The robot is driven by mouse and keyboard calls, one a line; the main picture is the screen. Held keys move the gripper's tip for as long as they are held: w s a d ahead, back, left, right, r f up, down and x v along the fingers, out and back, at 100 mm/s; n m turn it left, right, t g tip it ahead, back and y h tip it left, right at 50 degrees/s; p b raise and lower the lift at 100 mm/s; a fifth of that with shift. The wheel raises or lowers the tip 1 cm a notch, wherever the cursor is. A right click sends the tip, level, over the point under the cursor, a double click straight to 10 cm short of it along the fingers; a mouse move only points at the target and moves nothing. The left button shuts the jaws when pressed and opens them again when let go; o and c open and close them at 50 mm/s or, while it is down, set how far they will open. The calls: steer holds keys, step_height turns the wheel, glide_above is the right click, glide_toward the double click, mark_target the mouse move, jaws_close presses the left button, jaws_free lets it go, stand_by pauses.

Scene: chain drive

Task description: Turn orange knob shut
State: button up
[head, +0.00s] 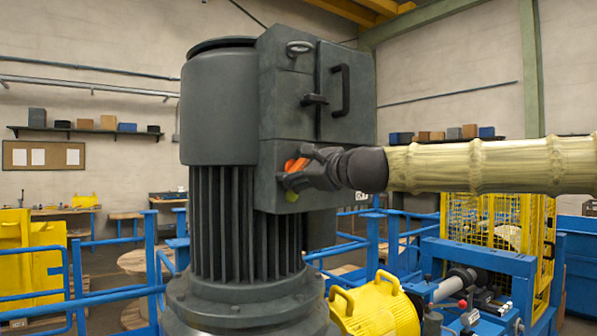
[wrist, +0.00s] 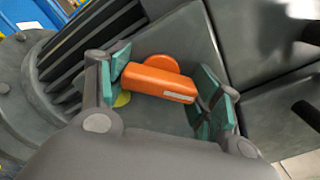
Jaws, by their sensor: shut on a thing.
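The orange knob (head: 296,164) sits on the lower front of the dark grey box on the motor housing. In the wrist view the orange knob (wrist: 160,82) shows as a bar with a pale mark near one end and a round base behind it. My gripper (head: 303,170) reaches in from the right, with its fingers at the knob. In the wrist view my gripper (wrist: 160,94) has its green-padded fingers at the two ends of the bar, shut on it.
The dark motor (head: 222,110) with cooling fins stands left of the knob. A closed door with a black handle (head: 340,90) and a latch are above it. Blue rails (head: 110,292), a yellow cylinder (head: 375,308) and a yellow cage (head: 490,235) stand lower down.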

steer(key=n+b, duration=0.1)
steer(key=n, duration=0.3)
steer(key=shift+n, duration=0.3)
steer(key=shift+n+b, duration=0.6)
steer(key=shift+n, duration=1.6)
steer(key=o, duration=1)
steer(key=v, duration=1.2)
steer(key=shift+f, duration=0.1)
